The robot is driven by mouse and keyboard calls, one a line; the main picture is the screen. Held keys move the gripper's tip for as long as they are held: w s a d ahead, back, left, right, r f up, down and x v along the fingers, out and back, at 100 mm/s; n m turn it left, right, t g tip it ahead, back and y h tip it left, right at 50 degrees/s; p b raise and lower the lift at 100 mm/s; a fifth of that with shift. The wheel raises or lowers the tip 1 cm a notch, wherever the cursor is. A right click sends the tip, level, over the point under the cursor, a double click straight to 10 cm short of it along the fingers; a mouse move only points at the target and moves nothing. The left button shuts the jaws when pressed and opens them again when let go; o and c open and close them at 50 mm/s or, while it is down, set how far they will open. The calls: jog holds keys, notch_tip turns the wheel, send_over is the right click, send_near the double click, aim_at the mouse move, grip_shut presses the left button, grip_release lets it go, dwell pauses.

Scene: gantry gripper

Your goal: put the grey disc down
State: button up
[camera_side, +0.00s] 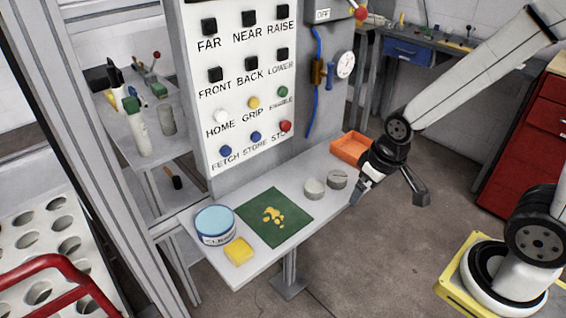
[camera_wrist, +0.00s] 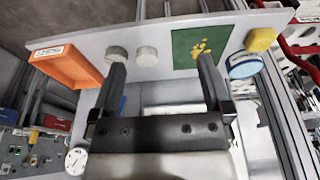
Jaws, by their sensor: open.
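Two grey discs stand side by side on the narrow grey shelf. One disc (camera_side: 314,189) is plain-topped and the other (camera_side: 337,180) has a dark mark on top. Both also show in the wrist view, a darker disc (camera_wrist: 118,54) and a lighter disc (camera_wrist: 147,56). I cannot tell which one the task means. My gripper (camera_side: 393,188) is at the shelf's right end in the side view, apart from both discs. In the wrist view its jaws (camera_wrist: 162,67) are spread wide with nothing between them.
An orange tray (camera_side: 350,148) sits at the shelf's back right. A green mat (camera_side: 292,231) with yellow bits, a blue-lidded tin (camera_side: 214,236) and a yellow sponge (camera_side: 239,252) lie to the left. A button panel (camera_side: 240,105) rises behind the shelf (camera_side: 282,268).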

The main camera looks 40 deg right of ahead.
jog(key=shift+w, duration=0.1)
jog(key=n+g, duration=0.3)
jog(key=n, duration=1.2)
send_over(337, 176)
notch_tip(337, 176, down, 9)
jog(key=shift+d+r, duration=0.1)
jog(key=shift+d, duration=0.05)
jog(key=shift+f, duration=1.35)
jog(key=shift+f, duration=0.1)
jog(key=shift+f, duration=2.45)
